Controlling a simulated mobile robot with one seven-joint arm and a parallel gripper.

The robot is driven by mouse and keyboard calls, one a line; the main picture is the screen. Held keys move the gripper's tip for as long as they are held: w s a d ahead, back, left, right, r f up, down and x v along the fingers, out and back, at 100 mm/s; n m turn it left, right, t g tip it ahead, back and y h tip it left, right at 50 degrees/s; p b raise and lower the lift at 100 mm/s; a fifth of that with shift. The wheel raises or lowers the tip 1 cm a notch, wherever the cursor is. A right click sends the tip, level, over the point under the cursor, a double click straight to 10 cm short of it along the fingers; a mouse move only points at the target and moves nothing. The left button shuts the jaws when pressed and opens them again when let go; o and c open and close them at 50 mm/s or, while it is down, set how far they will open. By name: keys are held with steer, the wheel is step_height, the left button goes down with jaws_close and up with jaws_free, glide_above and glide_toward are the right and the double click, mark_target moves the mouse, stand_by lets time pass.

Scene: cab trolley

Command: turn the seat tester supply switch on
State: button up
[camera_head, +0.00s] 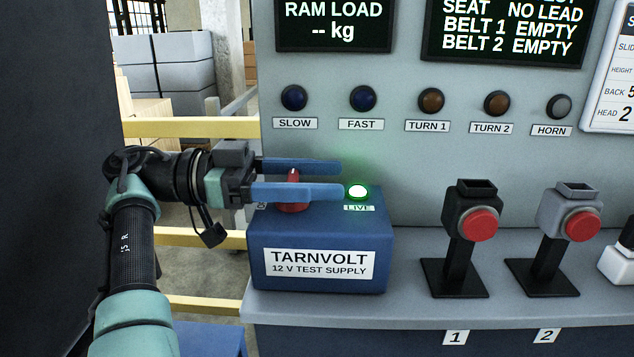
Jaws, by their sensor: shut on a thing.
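The seat tester supply is a blue box (320,238) labelled TARNVOLT 12 V TEST SUPPLY, at the left end of the grey bench. Its red rotary switch (293,206) is on the top. My gripper (338,179) comes in from the left with its two blue fingers on either side of the switch, shut on it. The near finger hides part of the switch and its markings. A lamp (357,191) marked LIVE, right of the fingers, glows green.
Two black stands with red buttons (481,225) (582,227) stand on the bench (409,298) to the right. The grey panel (400,175) behind carries several lamps and two displays; one reads SEAT NO LEAD. A yellow rail (190,127) runs behind my arm.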

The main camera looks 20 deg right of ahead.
steer(key=shift+s+m+g, duration=0.1)
steer(key=shift+m+g, duration=0.2)
steer(key=shift+g, duration=0.2)
steer(key=o, duration=1.4)
steer(key=shift+r, duration=0.1)
step_height(320, 180, up, 10)
steer(key=p, duration=0.4)
